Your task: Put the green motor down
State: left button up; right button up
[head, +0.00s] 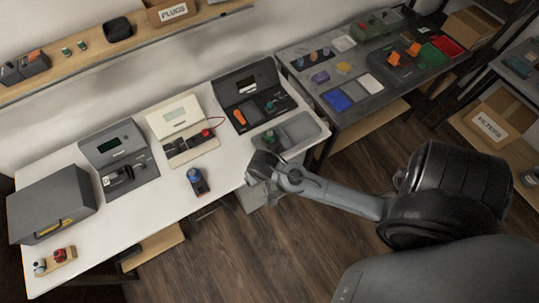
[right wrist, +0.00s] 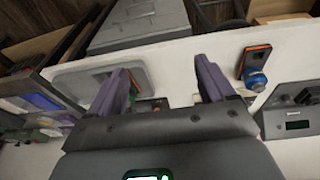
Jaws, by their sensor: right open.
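A green motor (head: 270,136) stands in the left part of a grey tray (head: 317,128) at the right end of the white table. My right gripper (head: 262,164) is just in front of that tray, near the table's front edge. In the right wrist view its two fingers (right wrist: 162,80) are spread apart, with nothing held between them. The grey tray (right wrist: 75,82) shows there to the left, partly behind the left finger. The motor cannot be made out clearly there. My left gripper is in neither view.
A blue motor (head: 197,181) stands on the white table (head: 150,210). Behind it are a cream tester (head: 180,125), a dark grey station (head: 118,150) and an open dark case (head: 250,90). A grey machine (head: 50,205) and small red and white parts are left. The table's middle front is clear.

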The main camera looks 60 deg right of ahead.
jog(key=s+a+r+n+t+y, duration=0.1)
jog(key=s+a+r+n+y, duration=0.1)
jog(key=s+a+r+n, duration=0.4)
jog(key=shift+s+a+r+n+t, duration=0.35)
jog(key=shift+s+a+n+t, duration=0.15)
jog(key=shift+n, duration=0.6)
notch_tip(320, 180, up, 12)
jog(key=p, duration=1.2)
jog(key=shift+r, duration=0.15)
